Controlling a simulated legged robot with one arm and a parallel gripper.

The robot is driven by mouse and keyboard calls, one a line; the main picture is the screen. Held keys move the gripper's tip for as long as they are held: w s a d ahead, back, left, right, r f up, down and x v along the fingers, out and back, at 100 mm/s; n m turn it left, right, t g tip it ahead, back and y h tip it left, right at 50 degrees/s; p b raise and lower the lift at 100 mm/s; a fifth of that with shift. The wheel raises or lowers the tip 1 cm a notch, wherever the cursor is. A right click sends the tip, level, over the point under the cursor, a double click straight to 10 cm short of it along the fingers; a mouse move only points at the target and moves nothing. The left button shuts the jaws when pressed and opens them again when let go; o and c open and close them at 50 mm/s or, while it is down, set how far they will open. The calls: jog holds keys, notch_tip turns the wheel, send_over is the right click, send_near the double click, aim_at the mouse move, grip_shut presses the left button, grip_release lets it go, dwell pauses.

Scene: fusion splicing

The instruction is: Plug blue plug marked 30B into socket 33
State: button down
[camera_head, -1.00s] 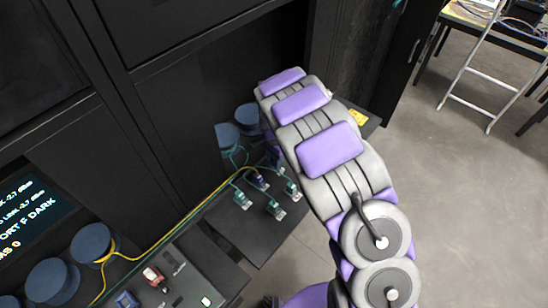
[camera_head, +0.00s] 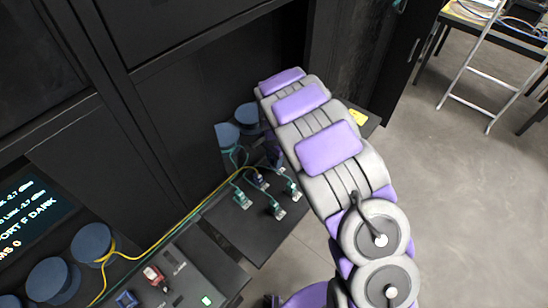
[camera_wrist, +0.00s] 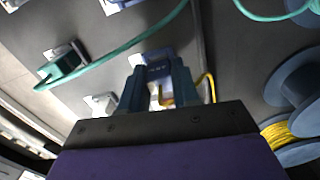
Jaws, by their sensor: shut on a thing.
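My gripper (camera_wrist: 158,88) shows in the wrist view, its two dark fingers shut on a blue plug (camera_wrist: 157,68). The mark on this plug is too small to read for certain. A pale socket body lies just beyond the plug; I cannot tell whether the plug is seated in it. In the head view my arm hides most of the gripper and the held plug. Another dark blue plug (camera_head: 260,181) stands among green plugs (camera_head: 242,198) on the dark panel. Socket number 33 is not legible in either view.
In the wrist view a green plug (camera_wrist: 65,65) with a teal cable and an empty-looking pale socket (camera_wrist: 101,103) lie to the left. A yellow cable (camera_wrist: 206,82) and spools (camera_wrist: 296,85) are to the right.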

jog(key=shift+f, duration=0.3)
jog(key=c, duration=0.8)
grip_release()
jog(key=shift+o, duration=0.2)
jog(key=shift+r, duration=0.1)
notch_tip(320, 180, up, 17)
jog(key=p, duration=0.2)
